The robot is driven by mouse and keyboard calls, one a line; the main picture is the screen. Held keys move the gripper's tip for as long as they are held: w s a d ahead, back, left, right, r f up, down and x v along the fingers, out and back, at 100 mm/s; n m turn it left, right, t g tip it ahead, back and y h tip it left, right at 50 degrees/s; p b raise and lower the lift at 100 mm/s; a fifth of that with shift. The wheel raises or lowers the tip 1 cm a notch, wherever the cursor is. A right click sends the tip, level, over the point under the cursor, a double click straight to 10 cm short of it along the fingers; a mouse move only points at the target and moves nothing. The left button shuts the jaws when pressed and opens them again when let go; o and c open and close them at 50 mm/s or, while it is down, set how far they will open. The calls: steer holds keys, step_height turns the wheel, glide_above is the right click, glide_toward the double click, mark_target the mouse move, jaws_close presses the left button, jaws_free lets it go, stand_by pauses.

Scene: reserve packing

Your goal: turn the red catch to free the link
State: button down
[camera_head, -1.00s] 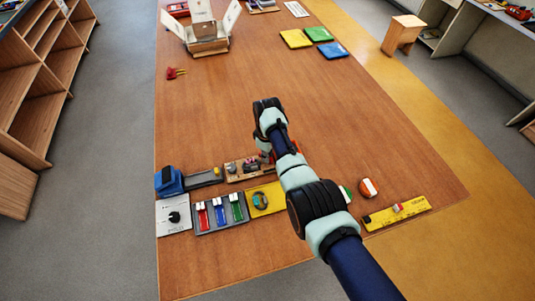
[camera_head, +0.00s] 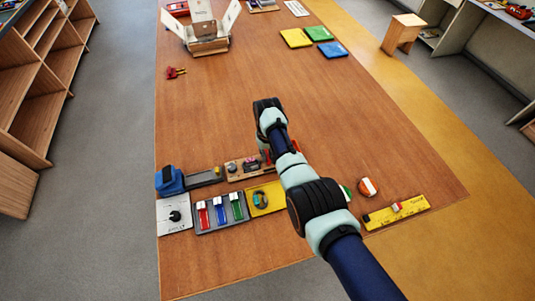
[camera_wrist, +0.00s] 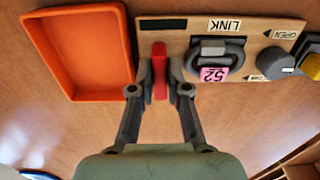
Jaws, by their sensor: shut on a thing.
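The red catch (camera_wrist: 159,70) stands on a wooden board (camera_wrist: 180,43) in the wrist view, which shows the board upside down. My gripper (camera_wrist: 160,92) has one finger on each side of the catch and is shut on it. The link (camera_wrist: 214,47) is a dark grey loop beside the catch, under the printed word LINK, with a pink tag (camera_wrist: 213,74) marked 52. The link lies on the board, apart from my fingers. In the head view the board (camera_head: 236,177) shows in part; my arm hides my fingertips.
An orange tray (camera_wrist: 78,50) lies close beside the board. A grey knob (camera_wrist: 274,62) with an OPEN label sits past the link. Slider panel (camera_head: 221,213) and yellow panel (camera_head: 278,207) lie near the board. The table beyond is largely clear.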

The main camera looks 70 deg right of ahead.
stand_by(0.3)
steer(key=c, duration=1.1)
jaws_free()
steer(key=shift+c, duration=0.2)
step_height(320, 180, up, 12)
